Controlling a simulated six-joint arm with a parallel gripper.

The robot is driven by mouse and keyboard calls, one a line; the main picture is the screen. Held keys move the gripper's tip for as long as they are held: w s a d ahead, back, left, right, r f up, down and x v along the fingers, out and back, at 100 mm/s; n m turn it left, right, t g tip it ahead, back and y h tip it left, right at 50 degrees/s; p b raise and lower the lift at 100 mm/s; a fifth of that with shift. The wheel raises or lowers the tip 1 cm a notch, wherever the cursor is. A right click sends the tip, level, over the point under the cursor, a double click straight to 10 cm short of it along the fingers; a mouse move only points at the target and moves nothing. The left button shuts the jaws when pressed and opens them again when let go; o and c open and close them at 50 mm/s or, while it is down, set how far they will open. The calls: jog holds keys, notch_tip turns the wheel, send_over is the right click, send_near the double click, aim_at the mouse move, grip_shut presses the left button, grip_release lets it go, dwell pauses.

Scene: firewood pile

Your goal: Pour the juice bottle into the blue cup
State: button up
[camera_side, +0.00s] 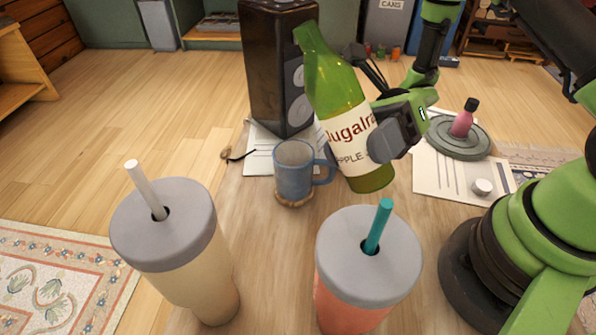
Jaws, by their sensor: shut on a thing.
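The juice bottle (343,127) is green with a cream label reading "APPLE". My gripper (365,140) is shut on its lower label area and holds it above the table. The bottle is tilted a little, with its neck leaning to the upper left. The blue cup (293,172) stands upright on a round wooden coaster (294,198), left of the bottle's base in the picture. Its handle points right, toward the bottle. No liquid stream shows. I cannot tell what is inside the cup.
Two lidded tumblers with straws, one cream (192,277) and one coral (357,308), stand in front. A dark speaker (267,75) stands behind the cup, near papers (262,158). A small pink bottle (463,122) stands on a round grey base (459,140) at right.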

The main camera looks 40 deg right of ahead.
dwell(0.4)
jog(key=shift+s+m, duration=0.45)
jog(key=shift+m, duration=0.05)
dwell(0.3)
jog(key=shift+s+d+m, duration=0.15)
jog(key=shift+s+m, duration=0.3)
jog(key=shift+m, duration=0.05)
jog(key=shift+s, duration=0.1)
dwell(0.4)
jog(key=shift+s+m, duration=0.3)
jog(key=shift+m, duration=0.2)
jog(key=shift+f, duration=0.1)
jog(key=shift+s+d+m, duration=0.15)
jog(key=shift+s+m, duration=0.15)
jog(key=shift+m, duration=0.2)
